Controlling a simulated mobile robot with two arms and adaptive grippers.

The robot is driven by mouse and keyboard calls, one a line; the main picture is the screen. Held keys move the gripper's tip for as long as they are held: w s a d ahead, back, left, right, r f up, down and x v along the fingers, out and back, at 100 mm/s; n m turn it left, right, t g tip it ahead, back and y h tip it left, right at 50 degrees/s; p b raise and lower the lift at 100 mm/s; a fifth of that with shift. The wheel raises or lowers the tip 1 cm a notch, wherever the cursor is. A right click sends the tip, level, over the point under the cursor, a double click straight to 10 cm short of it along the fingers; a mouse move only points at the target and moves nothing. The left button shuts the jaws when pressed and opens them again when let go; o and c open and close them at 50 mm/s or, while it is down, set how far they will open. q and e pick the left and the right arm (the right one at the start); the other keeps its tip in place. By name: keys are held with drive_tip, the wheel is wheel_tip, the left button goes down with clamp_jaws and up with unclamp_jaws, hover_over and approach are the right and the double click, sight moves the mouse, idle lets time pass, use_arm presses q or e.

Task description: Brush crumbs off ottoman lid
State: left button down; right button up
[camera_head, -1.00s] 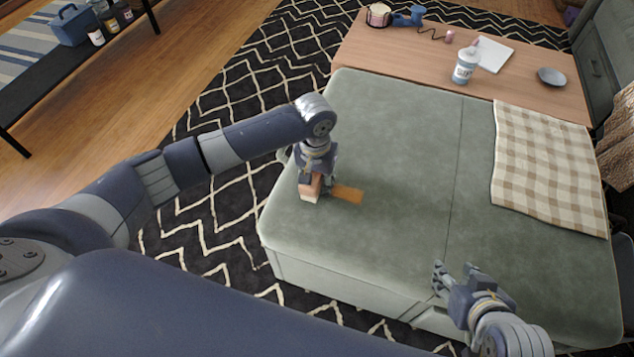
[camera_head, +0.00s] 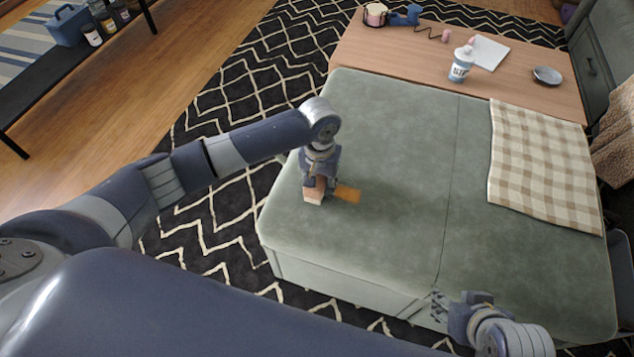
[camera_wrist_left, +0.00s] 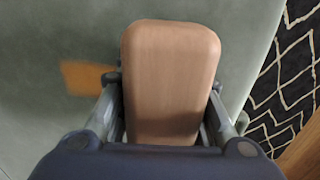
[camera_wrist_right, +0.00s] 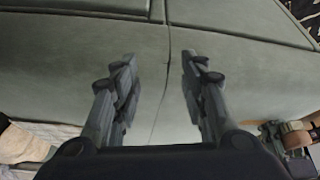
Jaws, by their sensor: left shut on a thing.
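The grey-green ottoman lid (camera_head: 400,150) fills the middle of the head view. My left gripper (camera_head: 318,180) is shut on a wooden-backed brush (camera_head: 313,195), low over the lid's left part; contact with the lid cannot be told. The brush's rounded wooden back shows in the left wrist view (camera_wrist_left: 170,80). A flat orange-brown patch (camera_head: 348,193), possibly the crumbs, lies on the lid just right of the brush; it shows blurred in the left wrist view (camera_wrist_left: 85,77). My right gripper (camera_wrist_right: 158,78) is open and empty by the ottoman's near edge.
A checked cloth (camera_head: 540,165) covers the lid's right part. Beyond the lid, a wooden surface (camera_head: 400,60) holds a bottle (camera_head: 461,65), paper (camera_head: 490,52), a small dish (camera_head: 547,75) and a blue device (camera_head: 405,17). The lid's middle is clear.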

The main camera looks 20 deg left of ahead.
sight(363, 201)
use_arm(q)
drive_tip(key=shift+s+d, duration=0.1)
drive_tip(key=shift+d, duration=0.3)
drive_tip(key=d+p, duration=0.2)
drive_tip(key=d, duration=0.1)
drive_tip(key=shift+d, duration=0.5)
use_arm(e)
drive_tip(key=s, duration=0.1)
drive_tip(key=s+r+g, duration=0.1)
drive_tip(key=s+d, duration=0.1)
drive_tip(key=shift+s+r+g, duration=0.15)
drive_tip(key=shift+g, duration=0.15)
use_arm(q)
drive_tip(key=shift+d, duration=0.1)
drive_tip(key=shift+d+p, duration=0.25)
drive_tip(key=shift+p, duration=0.15)
drive_tip(key=shift+d, duration=0.65)
drive_tip(key=shift+s+d+p, duration=0.1)
drive_tip(key=shift+d+p, duration=0.4)
drive_tip(key=shift+d, duration=0.3)
drive_tip(key=shift+d+f, duration=0.25)
drive_tip(key=shift+d, duration=1)
use_arm(e)
drive_tip(key=x, duration=0.6)
drive_tip(key=shift+s, duration=0.2)
